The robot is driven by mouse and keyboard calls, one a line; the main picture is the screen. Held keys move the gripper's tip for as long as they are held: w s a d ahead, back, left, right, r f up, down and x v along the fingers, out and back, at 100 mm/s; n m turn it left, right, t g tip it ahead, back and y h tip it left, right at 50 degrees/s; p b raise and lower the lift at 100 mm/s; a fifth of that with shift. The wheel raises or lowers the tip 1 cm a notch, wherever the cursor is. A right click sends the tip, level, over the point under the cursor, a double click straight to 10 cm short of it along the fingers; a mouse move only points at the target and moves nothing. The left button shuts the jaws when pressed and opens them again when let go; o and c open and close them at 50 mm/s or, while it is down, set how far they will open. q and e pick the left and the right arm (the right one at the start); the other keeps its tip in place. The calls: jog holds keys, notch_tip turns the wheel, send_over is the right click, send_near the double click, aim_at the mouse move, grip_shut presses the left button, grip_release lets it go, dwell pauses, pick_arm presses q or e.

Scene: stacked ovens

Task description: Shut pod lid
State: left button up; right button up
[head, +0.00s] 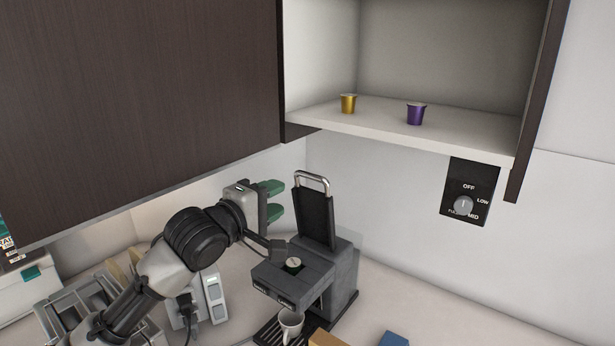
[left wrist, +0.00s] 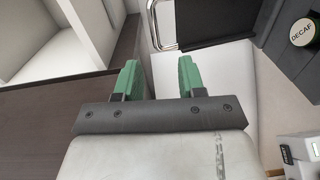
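The coffee machine (head: 345,280) stands on the counter with its dark pod lid (head: 317,220) raised nearly upright. The lid has a metal loop handle (head: 312,180) at its top. A pod (head: 293,264) sits in the machine's top opening; in the left wrist view the pod (left wrist: 303,32) reads "DECAF". The lid (left wrist: 218,20) and handle (left wrist: 151,25) also show there, beyond the fingers. My left gripper (head: 273,200) has green fingers, is open and empty, and is left of the raised lid, apart from it. My right gripper is not in view.
A white mug (head: 290,326) stands under the machine's spout. A gold pod (head: 348,104) and a purple pod (head: 415,114) stand on the open shelf (head: 440,138) above. A dark cabinet door (head: 140,90) hangs upper left. A dial panel (head: 469,192) is on the wall.

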aim_at(308, 178)
pick_arm(q)
jog(key=p+x, duration=0.1)
jog(key=x, duration=0.2)
jog(key=p+x, duration=0.1)
jog(key=x, duration=0.2)
jog(key=r+p+x, duration=0.1)
jog(key=p+x, duration=0.1)
jog(key=x, duration=0.1)
jog(key=shift+w+d, duration=0.2)
jog(key=shift+w, duration=0.1)
jog(key=shift+w+d+f, duration=0.1)
jog(key=shift+w+d, duration=0.25)
jog(key=shift+w, duration=0.15)
grip_shut()
